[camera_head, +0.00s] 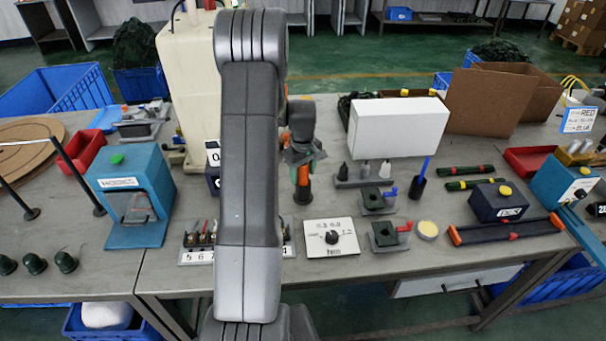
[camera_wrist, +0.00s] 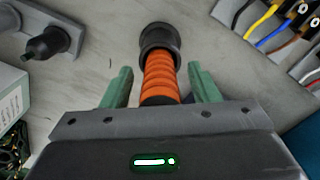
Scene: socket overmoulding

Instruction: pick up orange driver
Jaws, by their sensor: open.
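The orange driver (camera_head: 302,174) stands on the table right of my arm in the head view, with a black foot and an orange ribbed body. In the wrist view the orange driver (camera_wrist: 160,75) lies between the two green fingers of my gripper (camera_wrist: 160,85), with a gap on each side. My gripper (camera_head: 303,158) is open around the driver's upper part in the head view. The driver's upper end is hidden behind the gripper body in the wrist view.
A dark stand with several nozzles (camera_head: 364,181) is just right of the driver. A white dial panel (camera_head: 332,237) lies in front. A numbered wire block (camera_head: 196,254) is partly hidden by my arm. A white box (camera_head: 398,127) stands behind on the right.

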